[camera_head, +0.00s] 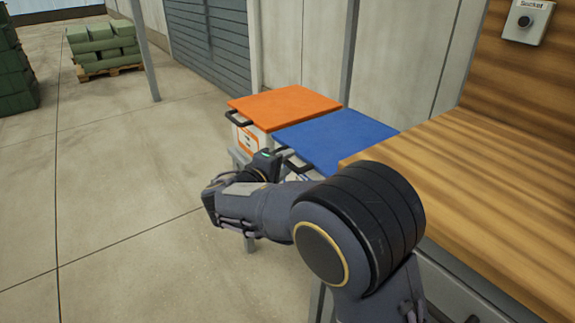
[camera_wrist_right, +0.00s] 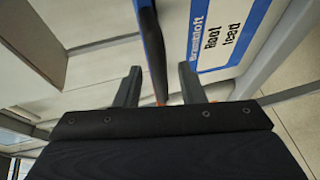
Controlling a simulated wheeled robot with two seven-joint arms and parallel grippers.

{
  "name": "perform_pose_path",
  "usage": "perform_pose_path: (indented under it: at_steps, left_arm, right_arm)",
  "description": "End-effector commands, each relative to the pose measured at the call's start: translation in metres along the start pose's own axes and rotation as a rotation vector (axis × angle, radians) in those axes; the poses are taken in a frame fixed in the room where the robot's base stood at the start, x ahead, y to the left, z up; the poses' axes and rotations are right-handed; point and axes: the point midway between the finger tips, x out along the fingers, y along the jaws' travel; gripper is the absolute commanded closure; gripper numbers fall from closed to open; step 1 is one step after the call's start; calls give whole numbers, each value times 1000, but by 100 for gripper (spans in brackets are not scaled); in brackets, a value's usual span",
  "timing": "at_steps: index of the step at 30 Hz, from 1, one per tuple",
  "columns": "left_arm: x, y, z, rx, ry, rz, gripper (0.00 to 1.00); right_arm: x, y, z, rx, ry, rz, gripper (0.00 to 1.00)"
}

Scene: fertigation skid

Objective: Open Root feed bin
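The Root feed bin has a blue lid (camera_head: 335,137), which lies flat and shut in the head view. Its white front shows a "Root feed" label (camera_wrist_right: 218,42) in the right wrist view. A black handle (camera_head: 290,162) sticks out from the lid's front edge; it also shows in the wrist view (camera_wrist_right: 152,50). My right gripper (camera_head: 276,157) is at this handle. In the wrist view its two fingers (camera_wrist_right: 158,86) are apart, with the handle running between them and a gap showing on each side. My left gripper is not in view.
A bin with an orange lid (camera_head: 285,106) stands beside the blue one, also shut. A wooden bench (camera_head: 490,170) is close on the right, with a socket box (camera_head: 527,22) above.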

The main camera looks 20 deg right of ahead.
Motion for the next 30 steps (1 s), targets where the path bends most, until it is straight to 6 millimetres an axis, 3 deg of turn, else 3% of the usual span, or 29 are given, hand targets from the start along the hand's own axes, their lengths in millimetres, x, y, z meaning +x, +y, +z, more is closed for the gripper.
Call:
perform_pose_path:
  at_steps: [4, 12, 21, 30]
  left_arm:
    - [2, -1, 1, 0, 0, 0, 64]
    - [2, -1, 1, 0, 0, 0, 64]
    - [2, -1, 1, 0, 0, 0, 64]
    - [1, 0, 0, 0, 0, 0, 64]
  right_arm:
    - [11, -1, 0, -1, 0, 0, 64]
    - [13, 0, 0, -2, 1, 0, 64]
    - [12, 0, 0, -1, 1, -1, 100]
    - [12, 2, 0, 0, 0, -4, 100]
